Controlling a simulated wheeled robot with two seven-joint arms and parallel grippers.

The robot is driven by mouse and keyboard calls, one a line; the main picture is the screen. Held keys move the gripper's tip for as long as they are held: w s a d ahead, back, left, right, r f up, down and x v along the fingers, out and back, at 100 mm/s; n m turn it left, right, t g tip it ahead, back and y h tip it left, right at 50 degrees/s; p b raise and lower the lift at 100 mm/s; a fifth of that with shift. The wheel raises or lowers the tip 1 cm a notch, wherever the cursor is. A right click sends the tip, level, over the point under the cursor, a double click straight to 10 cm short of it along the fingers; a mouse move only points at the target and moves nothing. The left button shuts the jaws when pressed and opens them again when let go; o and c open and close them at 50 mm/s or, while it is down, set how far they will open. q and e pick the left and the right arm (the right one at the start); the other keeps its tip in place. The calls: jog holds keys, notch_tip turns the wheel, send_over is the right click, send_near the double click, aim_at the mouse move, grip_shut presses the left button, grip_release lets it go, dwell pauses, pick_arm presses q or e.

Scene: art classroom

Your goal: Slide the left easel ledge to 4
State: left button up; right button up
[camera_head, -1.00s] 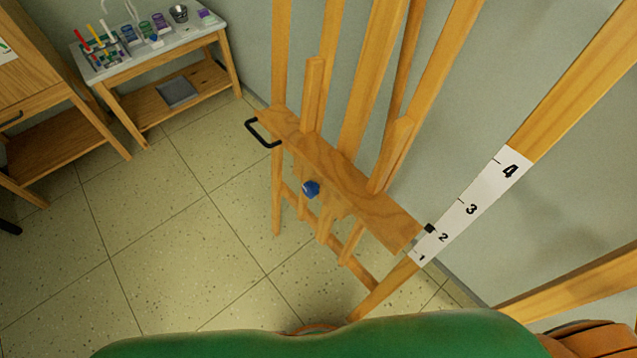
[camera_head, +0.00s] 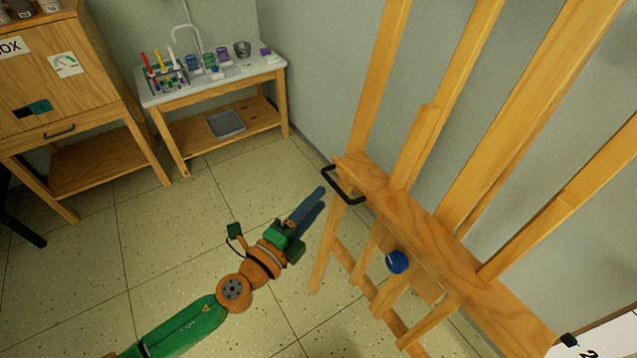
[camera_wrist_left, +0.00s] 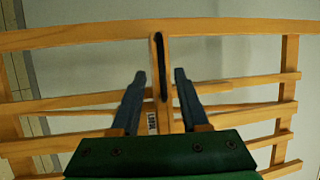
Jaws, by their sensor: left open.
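The wooden easel ledge (camera_head: 430,235) runs from upper left to lower right in the head view. A black handle (camera_head: 345,187) is on its left end, and a blue knob (camera_head: 397,262) is below its front. A black pointer (camera_head: 569,340) sits at its right end beside the white number scale (camera_head: 606,340), mostly cut off, with a 2 visible. My left gripper (camera_head: 322,198) is open just left of the handle. In the left wrist view, the handle (camera_wrist_left: 160,55) appears as a dark bar lined up between the open fingers (camera_wrist_left: 160,74). Contact cannot be told. My right gripper is out of view.
Easel posts (camera_head: 378,80) rise behind the ledge. A side table (camera_head: 225,75) with art supplies stands at the back wall, beside a wooden cabinet (camera_head: 60,100) at left. The tiled floor (camera_head: 165,255) between is clear.

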aim_at(334, 188)
pick_arm(q)
jog(key=x, duration=0.6)
jog(key=shift+s+d+r, duration=0.1)
jog(key=shift+s+d, duration=0.1)
jog(key=shift+d, duration=0.2)
jog(key=shift+w, duration=0.15)
grip_shut()
dwell(0.7)
